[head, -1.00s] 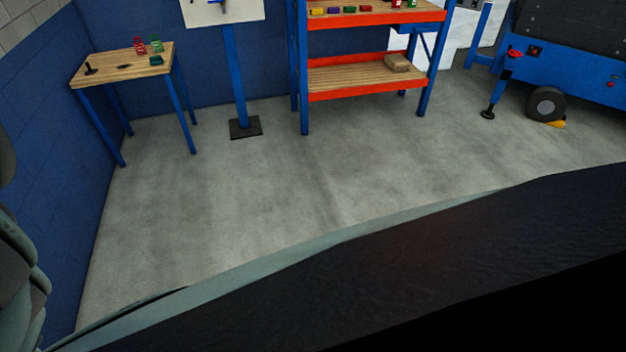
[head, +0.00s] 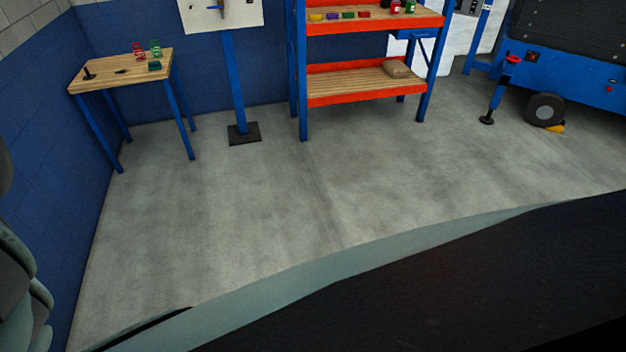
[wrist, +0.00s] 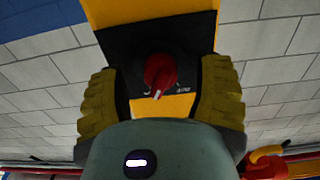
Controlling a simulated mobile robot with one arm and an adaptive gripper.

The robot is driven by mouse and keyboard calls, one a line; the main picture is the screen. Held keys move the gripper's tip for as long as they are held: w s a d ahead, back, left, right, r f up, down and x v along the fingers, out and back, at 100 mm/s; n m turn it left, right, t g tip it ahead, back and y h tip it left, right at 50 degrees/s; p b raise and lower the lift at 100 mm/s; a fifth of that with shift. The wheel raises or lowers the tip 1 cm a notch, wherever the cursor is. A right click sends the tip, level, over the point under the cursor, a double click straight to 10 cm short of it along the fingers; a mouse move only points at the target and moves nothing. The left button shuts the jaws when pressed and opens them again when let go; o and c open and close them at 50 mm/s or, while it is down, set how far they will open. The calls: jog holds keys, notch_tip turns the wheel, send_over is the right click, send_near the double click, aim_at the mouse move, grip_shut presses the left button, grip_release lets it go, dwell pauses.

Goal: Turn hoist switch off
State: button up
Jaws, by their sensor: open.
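A red rotary switch knob (wrist: 161,74) sits on a black plate (wrist: 120,45) of a yellow box (wrist: 150,10) in the wrist view. The knob looks turned a little off upright, its lower end towards the left. Faint marks show below it, too small to read. My gripper (wrist: 160,84) is open, with one yellow-padded finger on each side of the knob. A gap shows between the knob and each pad. I cannot tell the depth between the fingertips and the plate. The switch and my gripper do not show in the head view.
A pale block wall (wrist: 280,50) lies behind the yellow box, with red pipework (wrist: 265,165) low at right. In the head view are a small wooden table (head: 122,70), an orange-blue shelf (head: 360,88) and a blue trailer (head: 570,75). The concrete floor (head: 230,210) between is clear.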

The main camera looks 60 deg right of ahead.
jog(key=shift+w+a, duration=0.15)
jog(key=shift+a, duration=0.1)
grip_shut()
dwell(0.6)
